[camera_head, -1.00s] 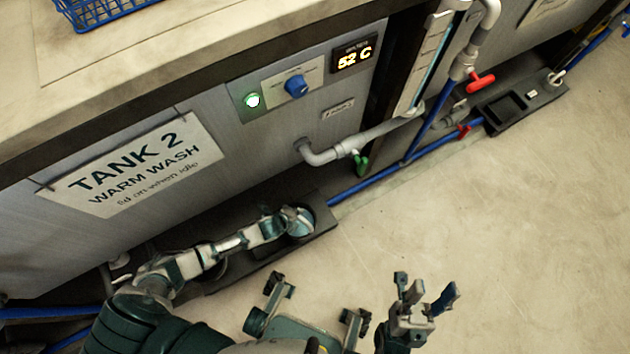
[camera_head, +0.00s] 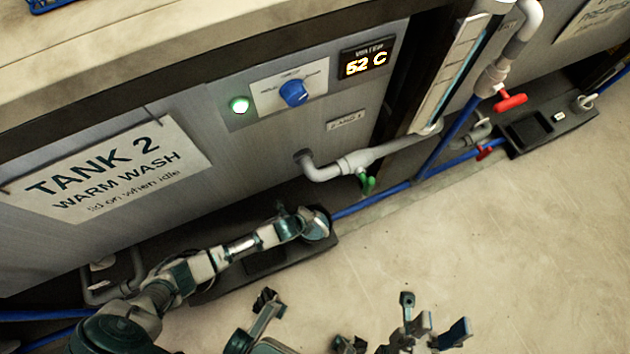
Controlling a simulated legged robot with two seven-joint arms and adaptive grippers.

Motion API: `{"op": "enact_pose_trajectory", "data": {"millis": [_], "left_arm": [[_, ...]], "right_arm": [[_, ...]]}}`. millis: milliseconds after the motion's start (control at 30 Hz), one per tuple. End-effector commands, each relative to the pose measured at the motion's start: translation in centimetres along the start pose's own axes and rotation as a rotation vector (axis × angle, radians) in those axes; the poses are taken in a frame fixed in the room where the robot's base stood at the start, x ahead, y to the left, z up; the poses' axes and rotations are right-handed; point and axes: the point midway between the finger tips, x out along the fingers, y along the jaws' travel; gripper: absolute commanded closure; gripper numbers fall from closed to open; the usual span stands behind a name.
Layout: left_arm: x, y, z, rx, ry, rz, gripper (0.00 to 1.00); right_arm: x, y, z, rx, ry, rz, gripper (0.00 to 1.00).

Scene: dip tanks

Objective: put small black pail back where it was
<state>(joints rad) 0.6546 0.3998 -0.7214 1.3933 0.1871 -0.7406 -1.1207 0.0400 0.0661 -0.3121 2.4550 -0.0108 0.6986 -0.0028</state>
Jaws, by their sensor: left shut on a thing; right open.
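My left arm reaches in from the lower left. Its gripper (camera_head: 312,224) is at the foot of the Tank 2 front, over the right end of a low black tray (camera_head: 212,290) on the floor. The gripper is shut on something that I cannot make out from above. I cannot pick out the small black pail in this view; the gripper and arm hide part of the tray. My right gripper (camera_head: 432,325) is at the bottom edge, its fingers apart, empty, above bare floor.
Tank 2 (camera_head: 225,160) has a sign (camera_head: 105,170), a blue knob (camera_head: 294,92) and a 52 C display (camera_head: 367,64). A grey pipe (camera_head: 345,165) with a green valve (camera_head: 366,183) sticks out low. A blue hose (camera_head: 372,200) runs along its foot. Another black tray (camera_head: 550,125) lies further right. The floor at right is clear.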

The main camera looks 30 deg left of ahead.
Motion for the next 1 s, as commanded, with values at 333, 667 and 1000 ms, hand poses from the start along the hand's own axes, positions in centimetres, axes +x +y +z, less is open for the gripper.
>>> {"op": "enact_pose_trajectory", "data": {"millis": [333,667,1000], "left_arm": [[0.5,0.3,0.0,0.001,0.000,0.000,0.76],[0.5,0.3,0.0,0.001,0.000,0.000,0.56],[-4.7,-0.7,0.2,0.004,-0.004,-0.013,0.56]], "right_arm": [[0.2,-0.1,0.1,0.000,0.014,-0.005,0.52],[0.2,0.1,0.6,0.000,0.007,-0.004,0.52],[0.2,-0.2,-1.8,0.002,-0.034,0.014,0.52]]}}
